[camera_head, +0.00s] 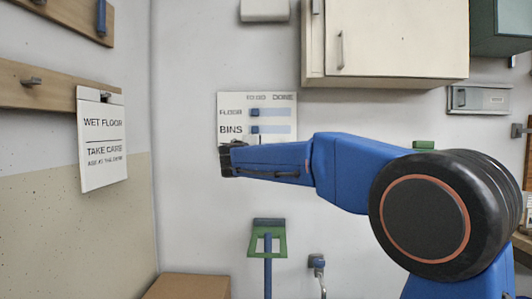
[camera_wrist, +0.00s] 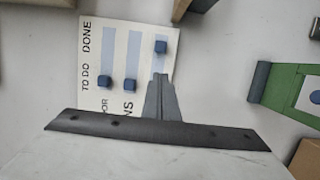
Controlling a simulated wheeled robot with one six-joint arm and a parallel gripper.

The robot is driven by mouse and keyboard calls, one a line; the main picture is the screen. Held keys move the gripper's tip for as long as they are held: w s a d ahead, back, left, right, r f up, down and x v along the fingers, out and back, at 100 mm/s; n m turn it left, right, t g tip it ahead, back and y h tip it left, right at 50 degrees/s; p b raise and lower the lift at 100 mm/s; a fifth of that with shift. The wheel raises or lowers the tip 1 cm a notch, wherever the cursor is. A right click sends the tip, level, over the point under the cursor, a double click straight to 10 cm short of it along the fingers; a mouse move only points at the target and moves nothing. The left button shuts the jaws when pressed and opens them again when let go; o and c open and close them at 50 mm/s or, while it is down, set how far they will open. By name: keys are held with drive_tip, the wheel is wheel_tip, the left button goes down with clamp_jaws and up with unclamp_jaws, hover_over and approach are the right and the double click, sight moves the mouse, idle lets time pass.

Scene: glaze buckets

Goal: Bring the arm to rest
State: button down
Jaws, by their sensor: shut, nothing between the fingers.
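My gripper (camera_head: 228,160) is at the left end of my blue arm, in front of the lower left of a white TO DO / DONE board (camera_head: 274,103) on the wall. In the wrist view my gripper (camera_wrist: 160,80) is shut and empty, its fingers overlapping the board (camera_wrist: 92,52). The board has blue sliders in pale tracks: the FLOOR slider (camera_wrist: 105,82) and the BINS slider (camera_wrist: 130,85) are at the TO DO end. A third slider (camera_wrist: 161,47) is nearer DONE, just beyond the fingertips. I cannot tell whether they touch. My arm hides the board's lower rows in the head view.
A WET FLOOR sign (camera_head: 102,138) hangs from a peg rail on the left wall. A cream cupboard (camera_head: 390,40) is above my arm. Wall left of my gripper is clear.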

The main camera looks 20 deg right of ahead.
drive_tip(key=shift+s, duration=0.2)
drive_tip(key=s+d+f+m+g+y, duration=0.2)
drive_tip(key=s+d+f+m+g, duration=0.3)
drive_tip(key=s+f, duration=0.6)
drive_tip(key=s+d+f+m+g+y, duration=0.15)
drive_tip(key=s+d+f, duration=0.6)
drive_tip(key=s, duration=0.85)
drive_tip(key=s+a+f+m+g+y, duration=0.2)
drive_tip(key=s+a+f+y, duration=0.1)
drive_tip(key=s+f, duration=0.8)
drive_tip(key=s+a+f+m+g+y, duration=0.2)
drive_tip(key=s+a+f, duration=0.3)
drive_tip(key=s+f, duration=0.6)
drive_tip(key=s+m+y, duration=0.1)
drive_tip(key=s, duration=0.3)
drive_tip(key=shift+a, duration=0.15)
drive_tip(key=shift+f, duration=0.1)
